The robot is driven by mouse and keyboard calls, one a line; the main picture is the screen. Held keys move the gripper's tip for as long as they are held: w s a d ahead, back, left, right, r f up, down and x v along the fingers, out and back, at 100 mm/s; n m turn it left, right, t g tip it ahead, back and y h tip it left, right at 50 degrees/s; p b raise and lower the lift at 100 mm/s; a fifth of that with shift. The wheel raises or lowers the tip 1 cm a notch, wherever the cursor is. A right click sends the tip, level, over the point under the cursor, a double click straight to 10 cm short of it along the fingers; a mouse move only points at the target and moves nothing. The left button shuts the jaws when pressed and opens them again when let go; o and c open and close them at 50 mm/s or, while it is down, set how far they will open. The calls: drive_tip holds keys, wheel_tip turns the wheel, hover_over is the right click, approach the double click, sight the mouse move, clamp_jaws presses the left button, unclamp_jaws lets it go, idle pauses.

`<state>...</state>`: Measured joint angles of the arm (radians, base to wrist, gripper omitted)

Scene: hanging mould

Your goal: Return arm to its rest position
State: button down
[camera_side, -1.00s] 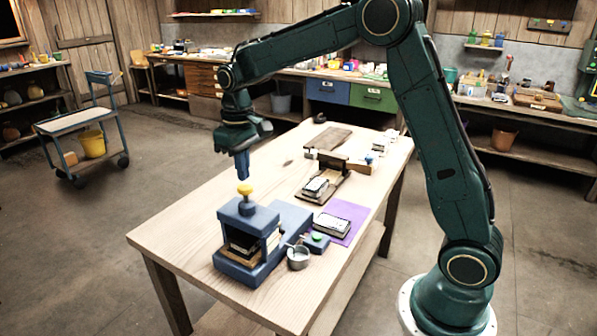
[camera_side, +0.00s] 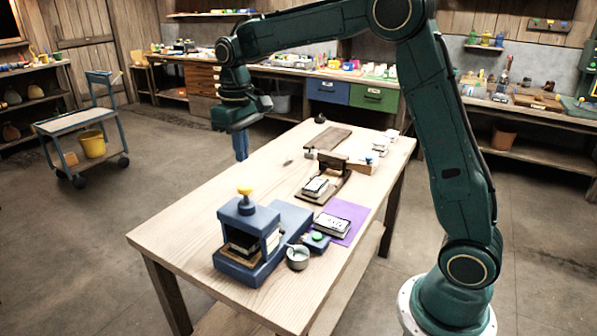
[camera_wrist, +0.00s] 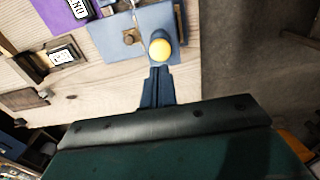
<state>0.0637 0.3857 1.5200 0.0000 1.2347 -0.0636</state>
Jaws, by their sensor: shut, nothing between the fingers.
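My gripper (camera_side: 241,147) is shut and empty, with its blue fingers pointing down. It hangs in the air above the left edge of the wooden table (camera_side: 185,225), apart from everything on it. In the wrist view the shut fingers (camera_wrist: 155,75) show below a yellow knob (camera_wrist: 160,49). That knob tops a blue press (camera_side: 245,245), which stands at the table's near end with a block inside its frame. My gripper is behind the press and well above the tabletop.
A metal cup (camera_side: 298,257) stands beside the press. A dark block with a white label (camera_side: 331,225) lies on a purple sheet (camera_side: 352,212). Another labelled block (camera_side: 315,187) sits on a wooden fixture (camera_side: 328,192). The table's left side is clear. A trolley (camera_side: 75,122) stands far left.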

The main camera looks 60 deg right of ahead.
drive_tip(key=s+a+r+t, duration=0.1)
drive_tip(key=s+r, duration=0.2)
drive_tip(key=s, duration=0.4)
drive_tip(key=s+a+r+t, duration=0.15)
drive_tip(key=s+r, duration=0.25)
drive_tip(key=s, duration=0.4)
drive_tip(key=s+f+t, duration=0.3)
drive_tip(key=s+f, duration=0.1)
drive_tip(key=s, duration=1)
drive_tip(key=shift+a, duration=0.25)
